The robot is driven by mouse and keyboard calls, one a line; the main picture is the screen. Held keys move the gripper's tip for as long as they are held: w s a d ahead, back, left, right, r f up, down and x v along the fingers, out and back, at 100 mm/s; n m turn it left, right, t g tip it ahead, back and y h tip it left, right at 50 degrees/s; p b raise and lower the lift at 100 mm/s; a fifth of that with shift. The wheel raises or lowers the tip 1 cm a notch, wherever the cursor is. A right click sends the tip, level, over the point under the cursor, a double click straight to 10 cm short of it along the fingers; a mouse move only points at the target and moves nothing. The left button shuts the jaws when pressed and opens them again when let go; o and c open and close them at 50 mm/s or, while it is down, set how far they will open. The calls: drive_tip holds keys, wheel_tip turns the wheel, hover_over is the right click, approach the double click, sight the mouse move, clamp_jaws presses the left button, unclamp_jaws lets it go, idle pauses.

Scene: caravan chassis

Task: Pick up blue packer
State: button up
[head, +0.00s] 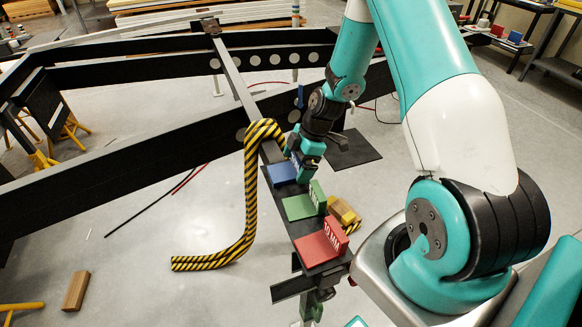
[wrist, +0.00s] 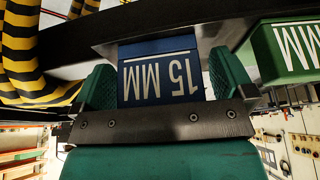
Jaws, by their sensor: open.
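The blue packer (head: 281,174) lies on the dark steel beam, behind the green packer (head: 304,204) and the red packer (head: 321,246). In the wrist view the blue packer (wrist: 158,72) shows an upside-down "15 MM" label. My gripper (head: 303,164) is at the blue packer, on its right side in the head view. In the wrist view my gripper (wrist: 163,88) is open, with one green finger pad on each side of the blue packer's labelled face. Small gaps seem to show beside the pads; contact cannot be told. The green packer also shows at the right (wrist: 289,45).
A yellow-and-black striped hose (head: 250,190) arches over the beam just left of the packers. A wooden block with yellow (head: 344,212) is right of the green packer. Another wooden block (head: 76,291) lies on the floor. Long black chassis rails (head: 110,185) cross behind.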

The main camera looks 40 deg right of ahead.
drive_tip(key=c, duration=1)
drive_tip(key=shift+o, duration=0.2)
